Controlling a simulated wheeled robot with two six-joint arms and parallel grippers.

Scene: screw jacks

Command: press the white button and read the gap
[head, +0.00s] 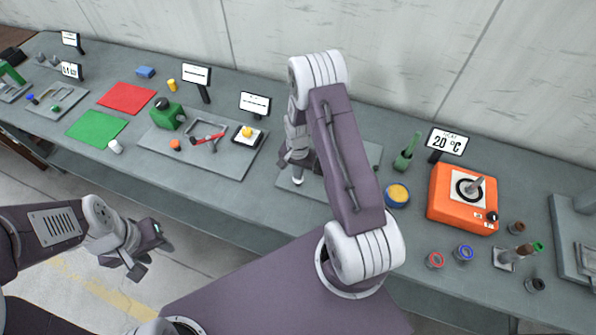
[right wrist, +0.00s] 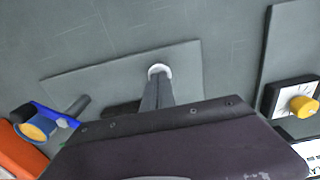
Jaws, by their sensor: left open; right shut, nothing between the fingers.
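A white round button (right wrist: 159,70) shows in the right wrist view on a grey plate (right wrist: 85,72). The shut, empty fingertips of my right gripper (right wrist: 158,85) are right at its edge and hide part of it. I cannot tell whether they touch or press it. In the head view my right gripper (head: 297,172) points down over the same plate (head: 372,153), with a small white spot at its tip; my forearm hides much of the plate. My left gripper (head: 148,250) is open and empty, off the table's front edge. No gap reading is legible.
A display (head: 446,141) reads 20 °C behind an orange box (head: 463,198). Other small displays (head: 255,103) are unreadable.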

